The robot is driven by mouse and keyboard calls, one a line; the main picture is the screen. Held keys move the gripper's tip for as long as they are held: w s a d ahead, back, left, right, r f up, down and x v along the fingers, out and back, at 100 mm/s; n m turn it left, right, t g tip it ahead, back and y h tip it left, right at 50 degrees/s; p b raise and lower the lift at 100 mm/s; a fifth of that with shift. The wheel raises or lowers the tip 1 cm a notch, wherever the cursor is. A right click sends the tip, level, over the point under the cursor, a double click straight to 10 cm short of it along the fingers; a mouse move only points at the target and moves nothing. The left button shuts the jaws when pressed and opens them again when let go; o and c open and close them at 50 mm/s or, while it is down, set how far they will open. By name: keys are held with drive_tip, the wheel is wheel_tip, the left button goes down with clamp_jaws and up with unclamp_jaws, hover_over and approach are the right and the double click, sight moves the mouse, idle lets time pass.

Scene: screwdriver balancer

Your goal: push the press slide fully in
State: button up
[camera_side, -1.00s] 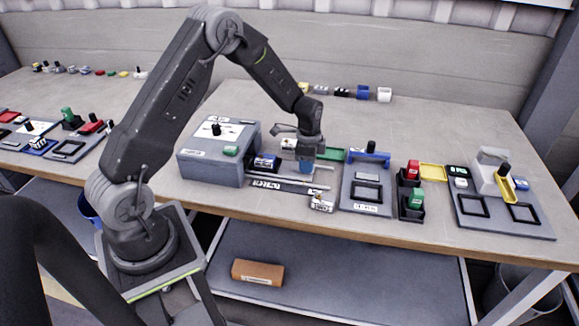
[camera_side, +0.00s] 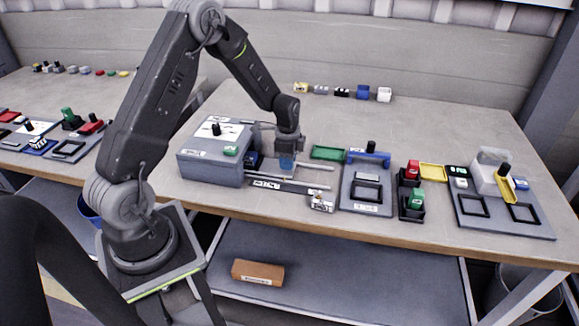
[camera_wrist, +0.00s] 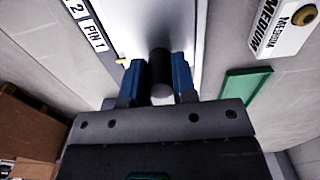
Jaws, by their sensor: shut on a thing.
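The press is a grey box (camera_side: 212,165) with a pale top, at the left of the work area in the side view. Its rails (camera_side: 315,186) stick out to the right. The press slide (camera_side: 254,162), with a blue part, is close against the box's right face and partly hidden behind my gripper. My gripper (camera_side: 287,164) is low over the rails, just right of the box. In the wrist view my gripper (camera_wrist: 159,85) has its blue fingers on either side of a black upright knob (camera_wrist: 160,66), shut on it. The knob's base is hidden.
A green tray (camera_side: 327,153) lies right of my gripper; it also shows in the wrist view (camera_wrist: 245,98). Beyond it stand a grey fixture with a blue bar (camera_side: 368,158) and black holders (camera_side: 411,205). A small labelled block (camera_side: 321,203) sits in front of the rails.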

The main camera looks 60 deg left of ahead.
sight(265, 165)
drive_tip(key=shift+s+a, duration=2.4)
drive_tip(key=shift+a, duration=0.1)
drive_tip(key=o, duration=1)
wheel_tip(265, 165, up, 7)
